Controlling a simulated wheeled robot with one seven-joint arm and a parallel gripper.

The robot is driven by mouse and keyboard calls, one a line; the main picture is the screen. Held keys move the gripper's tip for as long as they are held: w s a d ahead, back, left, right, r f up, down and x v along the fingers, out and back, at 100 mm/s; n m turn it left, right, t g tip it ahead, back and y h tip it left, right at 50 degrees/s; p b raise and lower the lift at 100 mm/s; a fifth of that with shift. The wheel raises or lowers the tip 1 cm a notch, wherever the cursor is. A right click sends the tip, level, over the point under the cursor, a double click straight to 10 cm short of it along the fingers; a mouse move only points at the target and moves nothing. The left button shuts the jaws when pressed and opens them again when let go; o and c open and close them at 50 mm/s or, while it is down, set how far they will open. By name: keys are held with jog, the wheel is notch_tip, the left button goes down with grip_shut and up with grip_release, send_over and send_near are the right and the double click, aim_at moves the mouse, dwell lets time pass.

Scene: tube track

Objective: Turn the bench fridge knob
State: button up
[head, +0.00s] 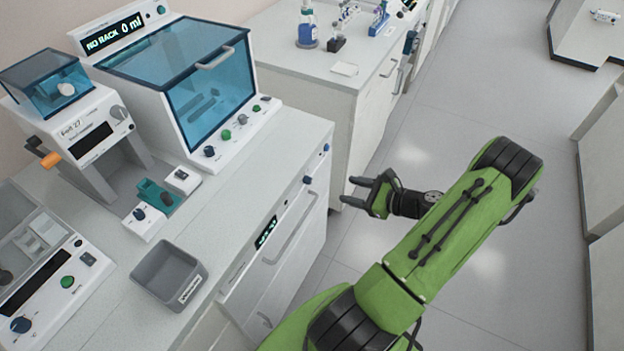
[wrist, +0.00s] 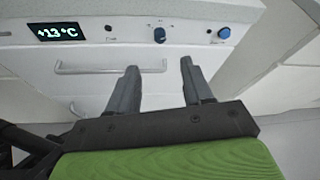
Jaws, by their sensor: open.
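The bench fridge (head: 285,245) is built into the white bench front. In the wrist view its display (wrist: 56,31) reads about +13 °C. A dark blue knob (wrist: 159,34) with a pointer sits on the same panel, and it also shows in the head view (head: 307,180). A second, rounder blue knob or button (wrist: 224,32) is to its right. My gripper (head: 347,191) is open and empty, in front of the panel and apart from it. In the wrist view the dark knob appears just beyond and between my two fingertips (wrist: 158,66).
A bar handle (wrist: 110,67) crosses the fridge front below the panel. On the bench stand a grey bin (head: 168,275), a blue-lidded machine (head: 185,75) with several knobs, and other instruments. The floor (head: 470,100) to the right is clear.

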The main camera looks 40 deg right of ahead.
aim_at(311, 181)
jog(key=b+x, duration=0.1)
jog(key=x, duration=1.2)
jog(key=shift+w+f, duration=0.1)
jog(key=shift+w, duration=0.15)
jog(key=shift+c, duration=0.4)
jog(key=shift+a, duration=0.1)
grip_shut()
